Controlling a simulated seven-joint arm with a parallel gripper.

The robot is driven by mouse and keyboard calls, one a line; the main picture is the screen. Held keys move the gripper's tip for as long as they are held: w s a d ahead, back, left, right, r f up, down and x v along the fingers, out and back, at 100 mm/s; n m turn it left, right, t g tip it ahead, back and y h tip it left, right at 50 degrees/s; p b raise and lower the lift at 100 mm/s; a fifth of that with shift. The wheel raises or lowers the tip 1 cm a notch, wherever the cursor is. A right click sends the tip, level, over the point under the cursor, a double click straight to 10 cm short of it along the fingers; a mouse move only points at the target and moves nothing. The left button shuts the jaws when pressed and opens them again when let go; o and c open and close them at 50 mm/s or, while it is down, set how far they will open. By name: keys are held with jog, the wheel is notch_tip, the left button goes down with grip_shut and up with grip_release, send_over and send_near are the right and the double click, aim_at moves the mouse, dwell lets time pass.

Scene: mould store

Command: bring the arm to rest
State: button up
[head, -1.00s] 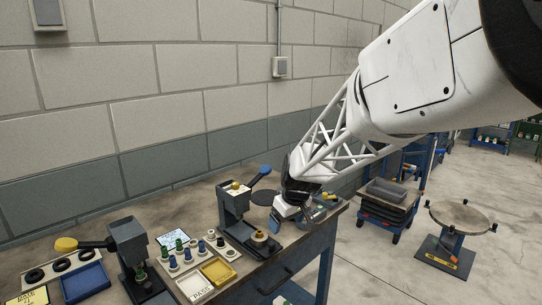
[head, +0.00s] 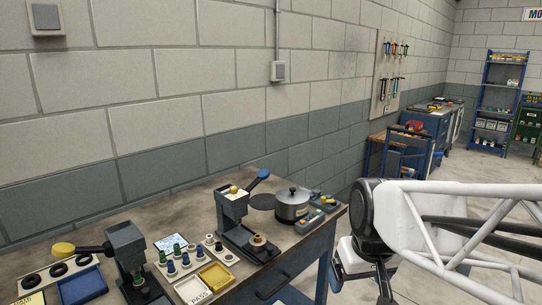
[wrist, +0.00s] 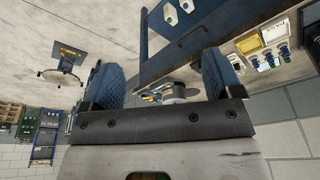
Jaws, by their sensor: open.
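My gripper (head: 360,280) hangs in front of the right end of the workbench (head: 318,250) in the head view, out over the floor side. In the wrist view, my gripper (wrist: 163,78) has its two blue-padded fingers wide apart. Nothing is held between them. A steel pot with a lid (head: 291,207) stands on the bench beyond, to the left of my gripper in the head view. It seems to show small between the fingers in the wrist view (wrist: 178,90), apart from them.
On the bench stand a blue-handled press (head: 234,208), a yellow-handled press (head: 127,248), a white tray (head: 192,290) and a yellow tray (head: 215,276). A round stand (wrist: 62,78) is on the floor in the wrist view. Open floor lies right of the bench.

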jog(key=s+d+f+m, duration=0.1)
jog(key=s+d, duration=0.1)
jog(key=s, duration=0.6)
jog(key=shift+s+d+m, duration=0.15)
jog(key=shift+s+m, duration=0.1)
jog(key=shift+m, duration=0.15)
